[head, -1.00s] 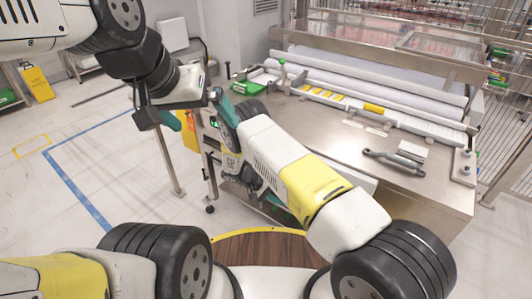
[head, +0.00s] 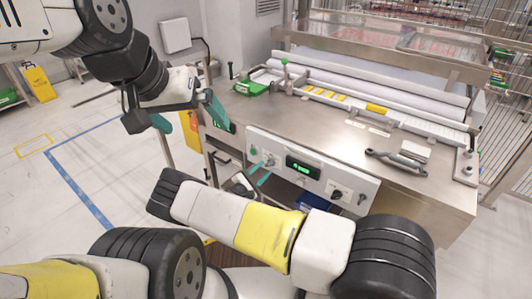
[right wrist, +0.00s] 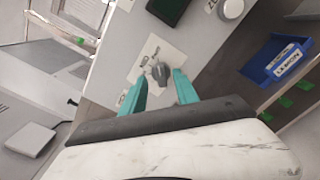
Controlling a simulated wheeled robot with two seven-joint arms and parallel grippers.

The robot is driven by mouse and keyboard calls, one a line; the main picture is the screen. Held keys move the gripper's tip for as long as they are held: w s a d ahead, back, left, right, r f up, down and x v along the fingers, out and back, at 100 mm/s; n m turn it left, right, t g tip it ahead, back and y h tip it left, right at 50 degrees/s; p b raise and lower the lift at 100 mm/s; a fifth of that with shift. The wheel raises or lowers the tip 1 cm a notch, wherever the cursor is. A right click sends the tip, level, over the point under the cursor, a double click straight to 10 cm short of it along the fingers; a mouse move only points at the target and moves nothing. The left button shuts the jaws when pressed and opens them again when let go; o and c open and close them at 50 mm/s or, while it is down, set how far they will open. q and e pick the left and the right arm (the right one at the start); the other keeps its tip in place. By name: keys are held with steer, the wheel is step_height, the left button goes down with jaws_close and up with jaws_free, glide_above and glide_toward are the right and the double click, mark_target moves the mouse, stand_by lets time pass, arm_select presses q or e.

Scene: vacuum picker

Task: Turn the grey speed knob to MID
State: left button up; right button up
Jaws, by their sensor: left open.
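The grey speed knob (right wrist: 161,72) sits on a pale label plate in the right wrist view. Its marks are too small to read. In the head view the knob (head: 269,160) is small, at the left part of the white control panel (head: 312,187). My right gripper (right wrist: 160,85) is open, its teal fingers either side of the knob's line, with the knob just beyond the tips; I cannot tell whether they touch. In the head view my right gripper (head: 258,176) is just below and in front of the knob. My left gripper (head: 188,118) is open and empty, left of the machine.
A blue bin (right wrist: 274,58) is below the panel. A grey handled tool (head: 396,160) lies on the steel top (head: 320,130).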

mark_target(270, 164)
steer(key=shift+x, duration=1.3)
jaws_close()
steer(key=shift+n, duration=0.3)
steer(key=n, duration=0.3)
steer(key=shift+n, duration=0.3)
steer(key=shift+a+n, duration=0.1)
steer(key=shift+n, duration=2.2)
steer(key=shift+w, duration=0.1)
